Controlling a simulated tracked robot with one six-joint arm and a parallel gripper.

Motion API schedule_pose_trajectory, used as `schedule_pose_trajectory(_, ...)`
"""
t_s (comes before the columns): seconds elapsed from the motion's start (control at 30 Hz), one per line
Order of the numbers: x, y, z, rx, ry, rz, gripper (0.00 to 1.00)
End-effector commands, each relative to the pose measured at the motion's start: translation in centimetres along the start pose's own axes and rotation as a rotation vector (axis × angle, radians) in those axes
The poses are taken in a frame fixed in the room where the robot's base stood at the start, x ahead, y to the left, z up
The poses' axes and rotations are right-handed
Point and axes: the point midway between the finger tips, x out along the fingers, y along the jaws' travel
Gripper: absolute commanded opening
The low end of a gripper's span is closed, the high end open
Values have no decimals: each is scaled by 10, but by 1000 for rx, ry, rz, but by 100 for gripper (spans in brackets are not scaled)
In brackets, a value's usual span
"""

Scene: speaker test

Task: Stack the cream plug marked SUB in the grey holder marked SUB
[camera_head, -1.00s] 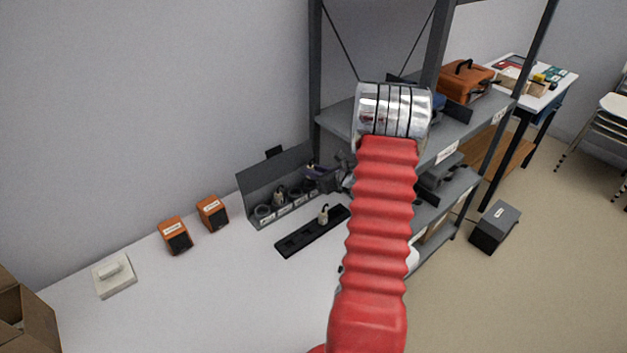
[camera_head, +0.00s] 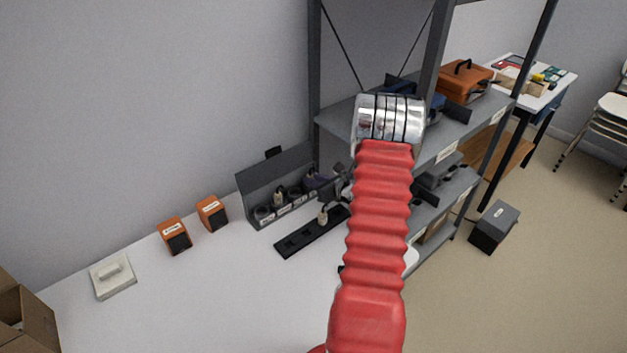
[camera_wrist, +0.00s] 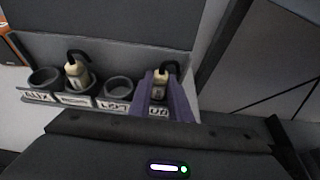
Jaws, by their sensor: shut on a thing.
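A cream plug (camera_wrist: 159,92) with a black cable loop stands between the purple fingers of my gripper (camera_wrist: 163,85) in the wrist view. The gripper is shut on it. They are at the rightmost grey holder of the row, whose label (camera_wrist: 158,111) is partly covered by the fingers and cannot be read surely. The fingers hide most of this holder, so the plug's seating depth is unclear. In the head view, my gripper (camera_head: 320,181) is at the row's right end; the plug is not clearly visible there.
Another cream plug (camera_wrist: 76,73) stands in the second holder from the left. Grey holders (camera_wrist: 43,79) and (camera_wrist: 119,86) look empty. A third plug (camera_head: 323,216) stands in the black tray (camera_head: 291,243). Orange boxes (camera_head: 174,235) stand left. A shelf rack (camera_head: 447,150) is close at right.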

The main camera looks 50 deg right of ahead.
Motion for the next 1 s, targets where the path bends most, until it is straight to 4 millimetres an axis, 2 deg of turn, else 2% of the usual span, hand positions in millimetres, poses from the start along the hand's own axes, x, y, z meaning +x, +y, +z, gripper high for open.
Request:
schedule_pose_trajectory(0.17, 2, 1, -4, 0, 0, 1, 0)
schedule_pose_trajectory(0.2, 2, 1, -4, -1, 0, 1, 19)
schedule_pose_trajectory(0.43, 2, 1, -4, 0, 0, 1, 35)
schedule_pose_trajectory(0.87, 0, 1, 2, -1, -1, 1, 36)
schedule_pose_trajectory(1.0, -17, 0, 2, 1, 0, -1, 36)
